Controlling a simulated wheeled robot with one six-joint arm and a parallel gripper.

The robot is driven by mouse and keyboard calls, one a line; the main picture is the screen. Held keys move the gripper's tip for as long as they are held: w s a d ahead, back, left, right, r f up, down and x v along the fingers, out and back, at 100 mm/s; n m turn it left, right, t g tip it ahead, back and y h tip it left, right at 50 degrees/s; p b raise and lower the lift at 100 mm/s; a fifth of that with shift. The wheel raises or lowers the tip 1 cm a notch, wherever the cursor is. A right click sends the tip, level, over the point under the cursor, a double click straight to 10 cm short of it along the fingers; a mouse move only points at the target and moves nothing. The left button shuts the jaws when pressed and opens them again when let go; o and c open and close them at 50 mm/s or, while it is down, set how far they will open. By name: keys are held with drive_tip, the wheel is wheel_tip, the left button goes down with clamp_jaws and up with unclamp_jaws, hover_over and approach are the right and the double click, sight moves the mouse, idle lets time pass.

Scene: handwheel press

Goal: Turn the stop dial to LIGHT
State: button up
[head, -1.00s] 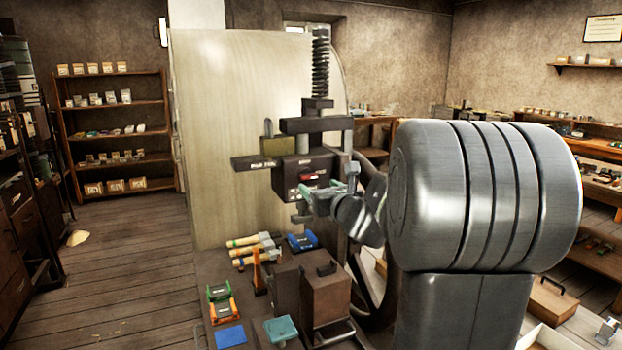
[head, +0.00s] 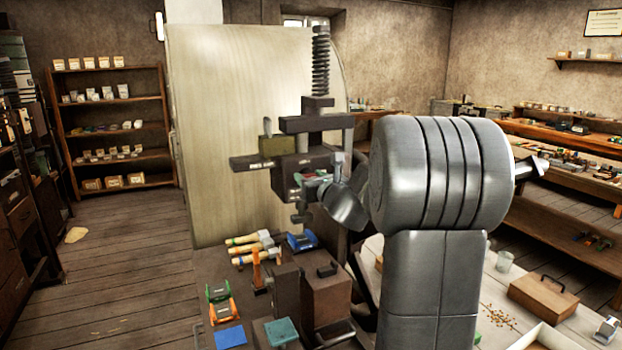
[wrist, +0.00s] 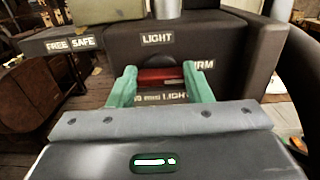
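The stop dial shows in the wrist view as a red part (wrist: 160,78) with a dark rounded edge above it, on the dark face of the press head (wrist: 225,45). A LIGHT label (wrist: 157,38) is above it, a label ending in RM is at its right, and another, partly covered label is below. My gripper (wrist: 161,72) has its green fingers apart, one on each side of the red part. I cannot tell whether they touch it. The dial's pointing direction is unclear. In the head view my gripper (head: 310,182) is at the press head (head: 287,175), hiding most of the dial.
A bar marked FREE SAFE (wrist: 70,43) sticks out left of the head, with a brass-coloured block (head: 279,150) above it. Below, the bench holds hammers (head: 252,245), a blue clamp-like piece (head: 302,241) and dark blocks (head: 325,290).

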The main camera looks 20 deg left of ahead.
drive_tip(key=shift+f+n+b, duration=0.1)
drive_tip(key=shift+n+b, duration=0.2)
drive_tip(key=shift+b, duration=0.25)
drive_tip(key=shift+c, duration=0.4)
drive_tip(key=n+b, duration=0.7)
drive_tip(key=n, duration=0.1)
drive_tip(key=n+b, duration=0.8)
drive_tip(key=n, duration=0.1)
drive_tip(key=shift+s+a+f, duration=0.15)
drive_tip(key=shift+s+f, duration=0.05)
drive_tip(key=shift+n, duration=0.3)
drive_tip(key=o, duration=1)
